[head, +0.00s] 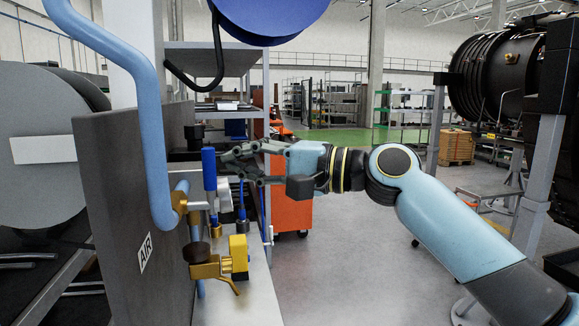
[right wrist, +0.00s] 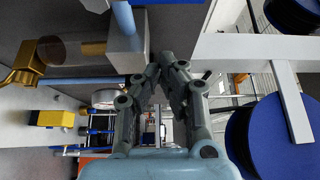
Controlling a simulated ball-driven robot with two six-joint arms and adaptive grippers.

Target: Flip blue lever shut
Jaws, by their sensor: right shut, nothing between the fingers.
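The blue lever (head: 209,169) stands upright on the pipe fittings at the front of the grey panel. My right gripper (head: 229,162) reaches in from the right with its fingertips just right of the lever's upper part. I cannot tell whether they touch. In the right wrist view my right gripper (right wrist: 162,66) has its fingertips together with nothing between them. A blue bar end (right wrist: 124,17) beyond a grey block shows there at the upper left; I cannot tell if it is the lever. My left gripper is not in view.
A light blue pipe (head: 149,120) runs down in front of the grey panel (head: 123,190). Below the lever are a brass valve (head: 205,268) and a yellow block (head: 238,253). Smaller blue handles (head: 242,205) stand close by. An orange cabinet (head: 291,207) is behind my arm.

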